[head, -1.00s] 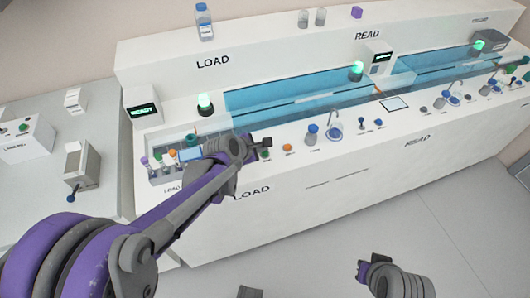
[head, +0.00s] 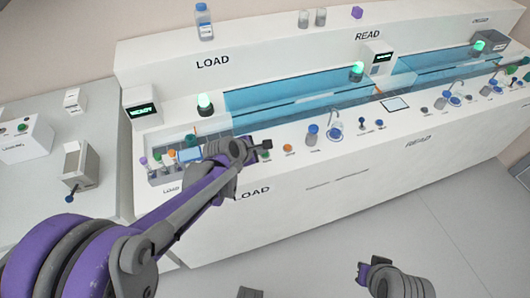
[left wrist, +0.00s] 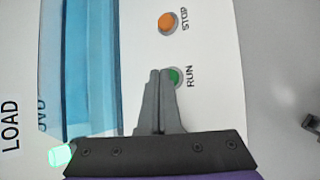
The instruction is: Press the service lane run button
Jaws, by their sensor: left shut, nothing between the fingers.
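My left gripper (head: 262,148) reaches over the front ledge of the LOAD station, at the left of the white console. Its fingers are shut and empty. In the left wrist view the fingertips (left wrist: 162,73) overlap the edge of a green button (left wrist: 175,76) labelled RUN, partly covering it. Whether they touch it cannot be told. An orange button (left wrist: 167,22) labelled STOP lies beside it, and also shows in the head view (head: 288,148). My right gripper (head: 366,270) is low over the floor, away from the console; its jaw state is unclear.
A side bench at the left bears a box (head: 27,140) with another green button (head: 22,127), and a grey device (head: 80,165) with a blue-knobbed lever. Several tubes and knobs line the ledge towards READ. A green lamp (head: 205,105) stands behind my left gripper. The floor at the right is clear.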

